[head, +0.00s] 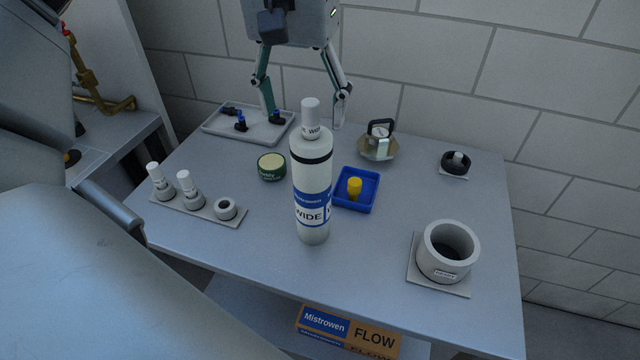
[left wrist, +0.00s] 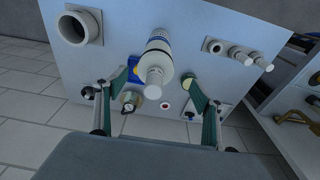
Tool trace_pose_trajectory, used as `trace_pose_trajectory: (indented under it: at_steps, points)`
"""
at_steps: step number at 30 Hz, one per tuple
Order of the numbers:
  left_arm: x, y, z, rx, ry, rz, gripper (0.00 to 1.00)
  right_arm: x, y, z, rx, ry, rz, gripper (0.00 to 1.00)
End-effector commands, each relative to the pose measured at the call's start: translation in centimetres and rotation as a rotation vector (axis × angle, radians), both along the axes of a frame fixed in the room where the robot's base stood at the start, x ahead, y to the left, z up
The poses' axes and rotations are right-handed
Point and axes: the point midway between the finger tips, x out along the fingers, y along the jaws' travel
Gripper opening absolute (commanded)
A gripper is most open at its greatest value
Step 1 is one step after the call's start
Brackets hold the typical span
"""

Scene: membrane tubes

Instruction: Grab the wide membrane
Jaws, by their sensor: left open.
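The wide membrane (head: 313,178) is a tall white cylinder with a blue "WIDE" label, a dark ring near its top and a narrower white cap. It stands upright on the table. In the left wrist view the membrane (left wrist: 158,58) shows from its cap end, between the two fingers. My left gripper (head: 304,116) is open and empty at the table's far edge, behind the membrane, with its fingers spread either side of the cap in the head view. It does not touch the membrane. My right gripper is not in view.
A round housing (head: 448,250) stands at right, small fittings on a strip (head: 196,208) at left. Behind are a grey tray (head: 222,132), a green tin (head: 271,166), a blue tray (head: 367,204), a metal part with handle (head: 379,147) and a black knob (head: 456,162).

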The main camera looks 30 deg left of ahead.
Motion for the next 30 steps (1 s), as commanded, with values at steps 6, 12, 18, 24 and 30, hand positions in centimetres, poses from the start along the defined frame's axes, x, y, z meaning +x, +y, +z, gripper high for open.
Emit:
trace_pose_trajectory:
  at_steps: [6,12,18,24,30]
  points:
    - [0.2,0.2,-2.0,0.005,0.001,0.001,0.69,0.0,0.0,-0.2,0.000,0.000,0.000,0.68]
    - [0.8,-0.1,-4.0,0.004,0.003,-0.001,0.69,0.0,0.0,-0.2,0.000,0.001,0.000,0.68]
    - [1.5,-0.3,-6.7,0.003,0.003,0.000,0.69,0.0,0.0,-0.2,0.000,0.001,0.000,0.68]
    - [1.7,-0.3,-7.6,0.002,-0.001,0.000,0.69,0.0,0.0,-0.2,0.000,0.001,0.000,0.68]
    - [1.7,-0.3,-7.6,0.002,-0.001,0.000,0.58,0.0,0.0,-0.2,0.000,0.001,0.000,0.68]
